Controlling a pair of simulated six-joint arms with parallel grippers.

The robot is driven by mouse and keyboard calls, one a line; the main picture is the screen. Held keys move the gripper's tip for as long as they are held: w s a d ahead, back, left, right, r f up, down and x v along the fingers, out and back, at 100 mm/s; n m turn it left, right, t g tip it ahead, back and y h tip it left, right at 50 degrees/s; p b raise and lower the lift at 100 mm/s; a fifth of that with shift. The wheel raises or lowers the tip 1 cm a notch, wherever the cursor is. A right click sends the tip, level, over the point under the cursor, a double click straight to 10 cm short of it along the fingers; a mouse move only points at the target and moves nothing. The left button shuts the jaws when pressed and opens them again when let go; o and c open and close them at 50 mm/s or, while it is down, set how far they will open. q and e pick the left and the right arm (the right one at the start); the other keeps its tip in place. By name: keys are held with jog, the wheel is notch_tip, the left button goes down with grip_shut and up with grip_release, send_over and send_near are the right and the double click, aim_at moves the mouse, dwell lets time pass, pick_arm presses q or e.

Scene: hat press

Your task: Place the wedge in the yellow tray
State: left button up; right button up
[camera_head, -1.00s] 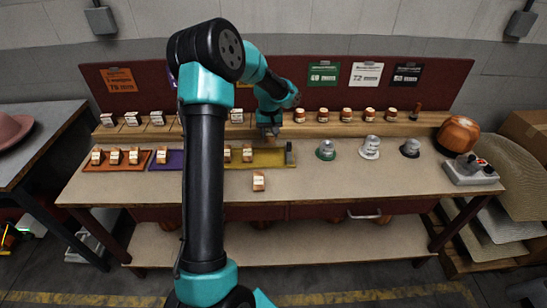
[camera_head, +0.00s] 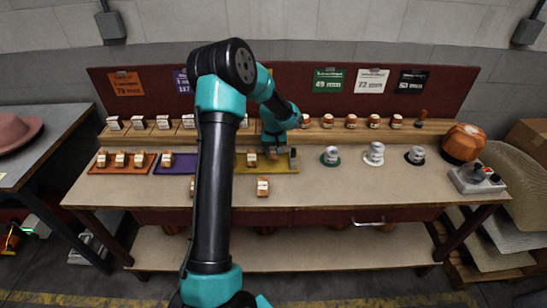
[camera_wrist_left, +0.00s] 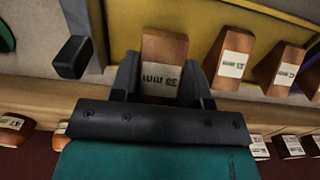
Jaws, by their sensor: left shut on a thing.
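My left gripper (camera_head: 273,155) is shut on a wooden wedge with a white label, at the right part of the yellow tray (camera_head: 285,168). In the left wrist view the held wedge (camera_wrist_left: 162,62) sits between the two fingers (camera_wrist_left: 160,85), in front of the yellow tray (camera_wrist_left: 215,22). I cannot tell whether it touches the tray. Another wedge (camera_head: 251,159) stands in the tray to its left, and several wedges show beside it in the left wrist view (camera_wrist_left: 231,60). A loose wedge (camera_head: 263,187) lies on the table in front. My right gripper is out of view.
A small dark block (camera_head: 293,154) stands at the tray's right end, close to the gripper. The purple tray (camera_head: 174,168) and orange tray (camera_head: 105,168) lie to the left. Several round spools (camera_head: 374,154) stand to the right. The front of the table is mostly clear.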

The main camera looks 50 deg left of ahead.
aim_at(274, 157)
pick_arm(q)
jog(key=shift+f, duration=1.85)
jog(key=shift+f, duration=0.15)
jog(key=o, duration=0.9)
notch_tip(274, 157, up, 12)
jog(key=shift+r, duration=0.2)
